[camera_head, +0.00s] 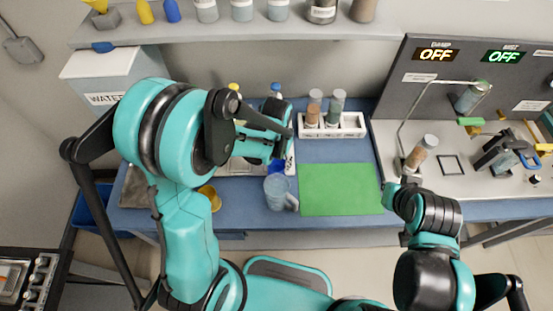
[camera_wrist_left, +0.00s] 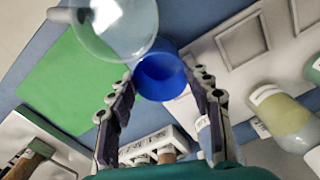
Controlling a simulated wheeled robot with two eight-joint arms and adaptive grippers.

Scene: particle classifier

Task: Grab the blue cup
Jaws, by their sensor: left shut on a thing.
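The blue cup (camera_wrist_left: 163,78) is between the two fingers of my left gripper (camera_wrist_left: 163,88) in the left wrist view, its open mouth toward the camera. The fingers are shut on it. In the head view my left gripper (camera_head: 283,140) is over the blue table, left of the green mat. There the cup is mostly hidden, with a bit of blue (camera_head: 276,166) showing below the gripper. My right gripper (camera_head: 393,190) is by the right edge of the green mat; its fingers are too unclear to judge.
A clear pale-blue jug (camera_head: 278,194) stands close in front of the cup. A green mat (camera_head: 340,188) lies right of it. A white rack (camera_head: 345,132) with tubes stands behind. A brown-filled bottle (camera_head: 421,153) is on the grey station at right.

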